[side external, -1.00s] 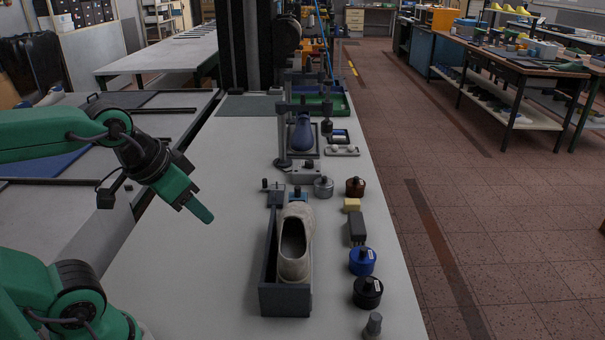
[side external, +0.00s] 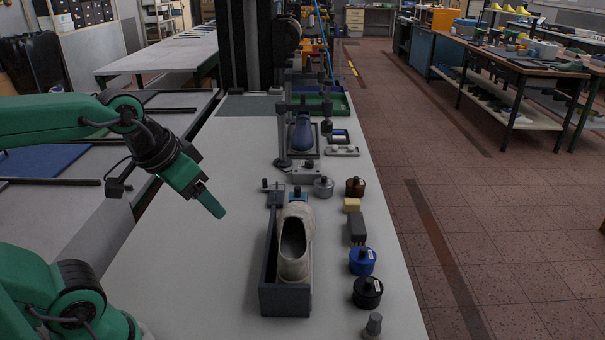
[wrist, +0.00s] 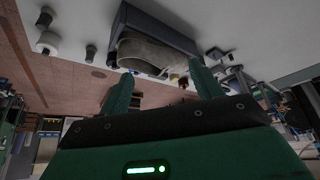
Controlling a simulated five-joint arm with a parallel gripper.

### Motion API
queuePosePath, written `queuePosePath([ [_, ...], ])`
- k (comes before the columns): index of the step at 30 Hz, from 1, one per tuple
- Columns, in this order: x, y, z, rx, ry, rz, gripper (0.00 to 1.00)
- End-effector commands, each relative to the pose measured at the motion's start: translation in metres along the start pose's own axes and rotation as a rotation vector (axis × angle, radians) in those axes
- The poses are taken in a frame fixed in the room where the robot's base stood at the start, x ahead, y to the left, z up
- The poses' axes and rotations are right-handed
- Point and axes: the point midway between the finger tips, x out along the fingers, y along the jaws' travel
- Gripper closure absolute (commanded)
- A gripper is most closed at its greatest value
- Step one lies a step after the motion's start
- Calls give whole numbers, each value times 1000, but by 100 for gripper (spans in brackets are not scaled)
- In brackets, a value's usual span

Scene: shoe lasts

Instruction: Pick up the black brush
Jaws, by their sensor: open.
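The black brush (side external: 357,228) is a small dark block on the right part of the grey bench, between a yellow block (side external: 352,204) and a blue round jar (side external: 362,261). My gripper (side external: 215,207) is in the air over the left side of the bench, well to the left of the brush and apart from it. In the wrist view my gripper (wrist: 161,70) shows two green fingers spread apart with nothing held between them. I cannot pick out the brush with certainty in the wrist view.
A dark open-sided box (side external: 285,299) holding a pale shoe (side external: 295,255) stands between my gripper and the brush. A black jar (side external: 367,293), a brown jar (side external: 355,187) and a grey jar (side external: 323,187) stand nearby. The bench's left part is clear.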

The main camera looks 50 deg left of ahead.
Motion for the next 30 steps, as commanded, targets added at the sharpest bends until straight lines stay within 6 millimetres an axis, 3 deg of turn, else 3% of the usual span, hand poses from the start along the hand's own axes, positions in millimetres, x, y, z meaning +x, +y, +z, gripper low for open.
queuePosePath([
  [14,9,7,-93,-147,-96,-5,35],
  [23,34,14,-152,-247,-158,-18,35],
  [30,65,20,-194,-326,-206,-32,35],
])
